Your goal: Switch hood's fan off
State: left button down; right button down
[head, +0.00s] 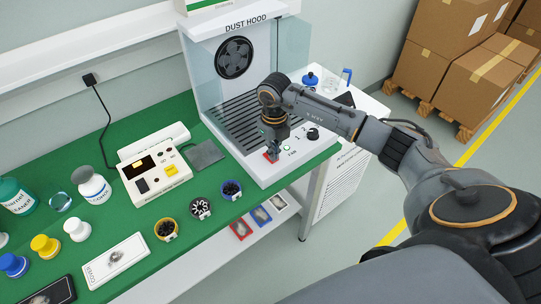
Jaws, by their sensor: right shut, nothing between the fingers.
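The white dust hood (210,30) stands on the green bench, with a round black fan (234,57) in its back wall and a slotted grille (236,118) in its base. On the base's front panel is a red switch (271,156), with a small green light (288,147) and a label beside it. My right gripper (272,154) is shut and points down at the red switch, partly covering it. I cannot tell whether it touches the switch or which way the switch is tipped. My left gripper is not in view.
A black knob (312,134) sits right of the switch on the panel. A white device (154,177) and several small cups stand left of the hood on the green bench (215,218). Blue-capped glassware (310,79) stands on the right. Cardboard boxes (480,85) are stacked behind.

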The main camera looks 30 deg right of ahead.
jog(key=shift+f, duration=0.25)
jog(key=shift+s+r, duration=0.1)
jog(key=shift+r+p, duration=0.5)
jog(key=shift+r, duration=0.35)
jog(key=shift+r+p, duration=1.6)
jog(key=shift+r, duration=1)
